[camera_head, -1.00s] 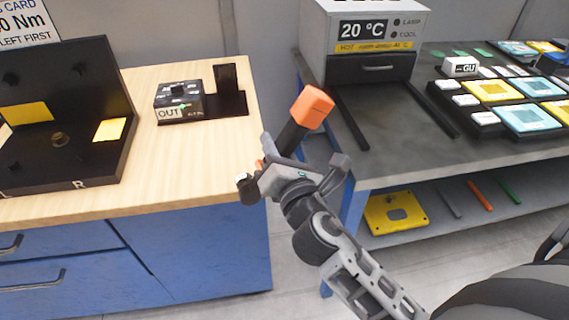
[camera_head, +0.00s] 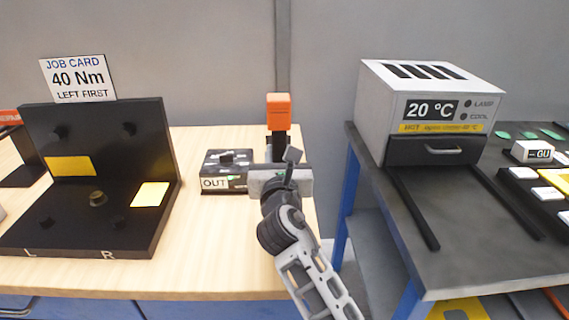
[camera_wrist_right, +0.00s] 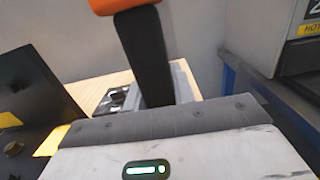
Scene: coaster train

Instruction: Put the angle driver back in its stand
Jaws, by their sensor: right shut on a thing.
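The angle driver (camera_head: 278,112) has an orange block end on top of a black body and stands roughly upright. My right gripper (camera_head: 279,168) is shut on it, over the right part of the wooden bench. In the right wrist view the driver's black body (camera_wrist_right: 145,58) rises above the gripper. The stand, a black base with an upright post beside the OUT box in the earlier frame, is now mostly or wholly hidden behind the driver and gripper. I cannot tell whether the driver touches it. My left gripper is not in view.
The OUT box (camera_head: 227,172) sits just left of my right gripper. A black fixture (camera_head: 75,222) marked L and R, with a job card (camera_head: 78,78) reading 40 Nm, left first, stands further left. A grey oven (camera_head: 430,100) stands on the dark table at right, beyond a gap.

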